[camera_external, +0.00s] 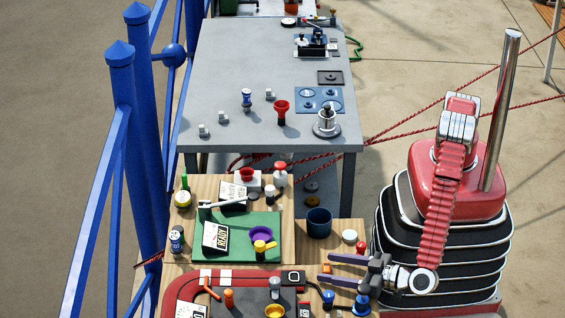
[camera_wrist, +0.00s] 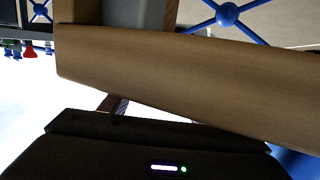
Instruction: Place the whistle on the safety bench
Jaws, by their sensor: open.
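My gripper (camera_external: 331,269) is open and empty, its two fingers pointing left over the right front part of the wooden bench (camera_external: 345,229). A small red object (camera_external: 361,247) lies on the wood just above the gripper. I cannot pick out a whistle for certain; the orange pieces (camera_external: 229,298) on the red-edged grey tray (camera_external: 252,294) are too small to identify. No surface is clearly labelled as the safety bench. In the wrist view a wooden edge (camera_wrist: 190,80) fills the middle, and no whistle shows there.
A green mat (camera_external: 268,222) holds a READY card (camera_external: 215,237) and a purple dish (camera_external: 262,233). A dark blue cup (camera_external: 319,223) stands right of it. A grey table (camera_external: 215,75) with several small items lies behind. Blue railings (camera_external: 125,130) line the left.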

